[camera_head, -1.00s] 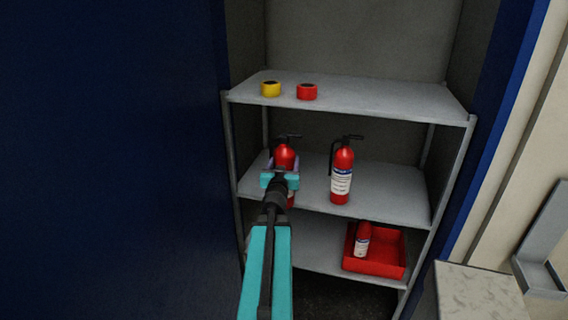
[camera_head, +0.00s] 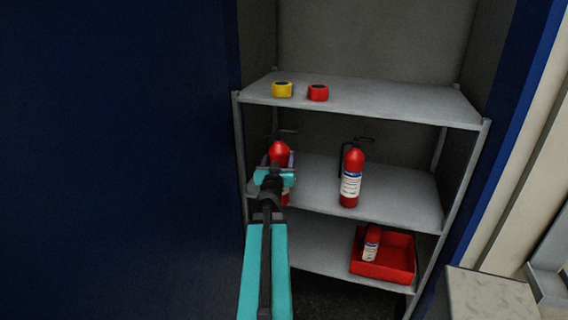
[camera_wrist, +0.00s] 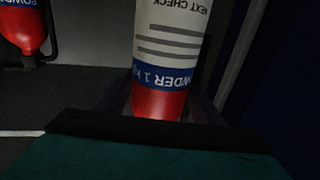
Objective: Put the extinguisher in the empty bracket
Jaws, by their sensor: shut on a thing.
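My gripper (camera_head: 275,170) is shut on the left red extinguisher (camera_head: 280,151) at the middle shelf, and the gripper hides much of its body. In the wrist view this extinguisher (camera_wrist: 168,60) stands between the jaws, its white and blue label facing me. I cannot tell whether its base touches the shelf. The bracket (camera_head: 552,270) at the right edge looks like a grey metal holder on the pale wall. It is empty where it shows, and it is partly cut off.
Another red extinguisher (camera_head: 352,178) stands on the middle shelf (camera_head: 400,190), to the right. A smaller one (camera_head: 371,243) is in a red tray (camera_head: 398,272) below. Yellow tape (camera_head: 282,90) and red tape (camera_head: 318,93) lie on the top shelf. A blue panel (camera_head: 120,150) fills the left.

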